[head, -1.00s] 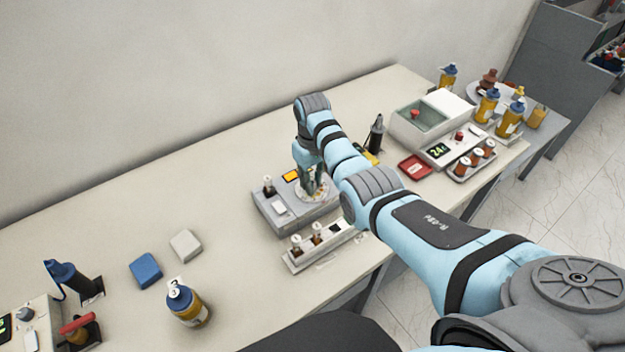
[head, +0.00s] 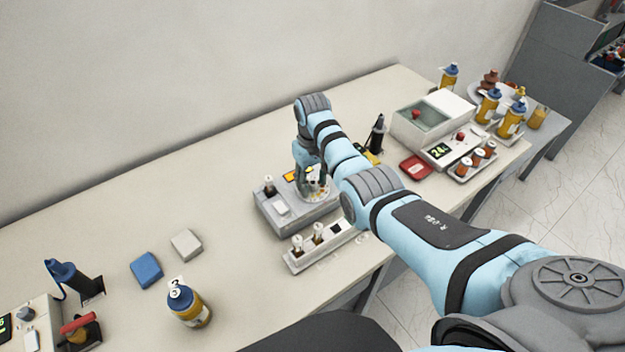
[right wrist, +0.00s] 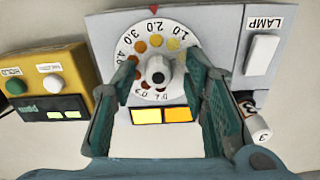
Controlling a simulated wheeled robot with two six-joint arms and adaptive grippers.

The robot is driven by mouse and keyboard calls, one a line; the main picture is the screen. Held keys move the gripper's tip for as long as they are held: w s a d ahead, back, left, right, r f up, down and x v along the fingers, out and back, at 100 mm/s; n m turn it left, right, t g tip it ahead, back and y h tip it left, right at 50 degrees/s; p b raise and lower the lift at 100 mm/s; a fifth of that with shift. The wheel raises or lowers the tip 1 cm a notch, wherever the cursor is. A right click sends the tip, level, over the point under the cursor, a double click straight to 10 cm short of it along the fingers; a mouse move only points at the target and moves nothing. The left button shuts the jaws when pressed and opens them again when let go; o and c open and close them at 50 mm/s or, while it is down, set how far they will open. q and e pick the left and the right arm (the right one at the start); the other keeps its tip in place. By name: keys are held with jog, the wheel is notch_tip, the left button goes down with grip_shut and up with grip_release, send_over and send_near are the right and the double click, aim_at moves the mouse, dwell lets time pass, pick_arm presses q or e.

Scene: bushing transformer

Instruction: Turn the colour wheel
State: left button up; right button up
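The colour wheel (right wrist: 155,62) is a white disc with numbers and yellow-to-brown dots around a dark knob with a pale centre (right wrist: 157,70). It sits on a grey comparator box (head: 277,212), partly covered by my right gripper in the head view. My right gripper (right wrist: 161,72) is open, with one green finger on each side of the knob. Gaps show beside the knob, and I cannot tell whether either finger touches the disc. Below the wheel, a yellow and an orange window (right wrist: 162,115) sit side by side. My left gripper is not in view.
A LAMP switch (right wrist: 262,55) and a capped vial (right wrist: 257,128) lie right of the fingers. A yellow meter (right wrist: 45,85) stands left. In the head view, a vial rack (head: 322,243) is in front of the box. A blue block (head: 146,269) and bottle (head: 187,303) stand left.

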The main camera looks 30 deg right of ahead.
aim_at(312, 182)
jog(key=shift+r, duration=0.15)
notch_tip(312, 182, up, 7)
jog(key=shift+r, duration=0.15)
dwell(0.5)
